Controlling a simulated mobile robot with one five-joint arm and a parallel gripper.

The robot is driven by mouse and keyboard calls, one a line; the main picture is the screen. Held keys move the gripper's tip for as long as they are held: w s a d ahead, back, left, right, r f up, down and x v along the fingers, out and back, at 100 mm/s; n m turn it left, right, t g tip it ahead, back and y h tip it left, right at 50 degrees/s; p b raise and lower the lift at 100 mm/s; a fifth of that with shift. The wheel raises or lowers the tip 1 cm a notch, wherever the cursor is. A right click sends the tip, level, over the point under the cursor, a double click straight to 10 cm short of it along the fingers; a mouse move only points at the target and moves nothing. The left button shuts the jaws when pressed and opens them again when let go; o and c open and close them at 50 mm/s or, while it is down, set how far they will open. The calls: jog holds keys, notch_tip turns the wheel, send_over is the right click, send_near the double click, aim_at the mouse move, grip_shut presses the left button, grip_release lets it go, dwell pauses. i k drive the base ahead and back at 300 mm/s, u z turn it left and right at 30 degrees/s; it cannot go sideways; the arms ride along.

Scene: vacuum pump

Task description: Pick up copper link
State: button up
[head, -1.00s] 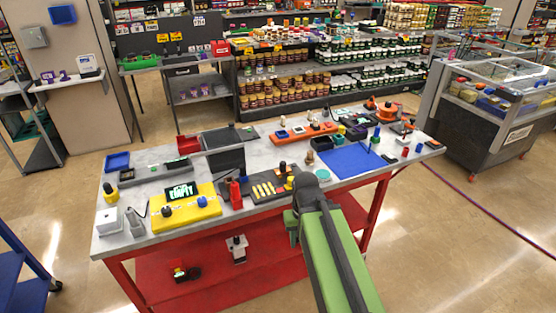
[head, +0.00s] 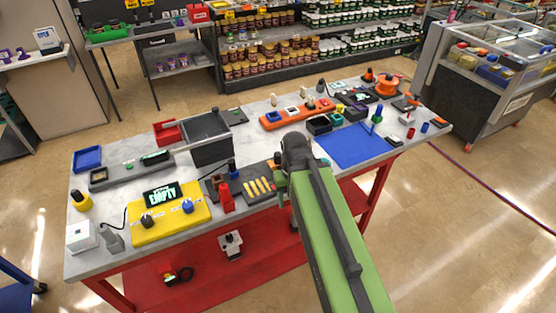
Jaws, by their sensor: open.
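I cannot pick out the copper link for certain at this size. Several short yellow-gold strips (head: 259,187) lie side by side on a dark board at the bench's front edge. My gripper (head: 281,188) is at the far end of my green arm, just right of that board and over the front edge of the bench. It is open, and my arm hides much of it and the bench behind it. I see nothing held in it.
The grey-topped bench (head: 100,262) has a red frame. A yellow panel with an "EMPTY" screen (head: 170,216) and a dark bin (head: 207,146) stand left. A blue mat (head: 352,147) and orange rack (head: 296,116) are right. A glass-topped case (head: 480,92) stands beyond.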

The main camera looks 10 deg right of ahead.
aim_at(277, 158)
jog(key=k, duration=0.1)
jog(key=u, duration=3.1)
jog(key=k, duration=1.55)
jog(key=z, duration=0.85)
jog(key=i, duration=0.95)
jog(key=u, duration=0.1)
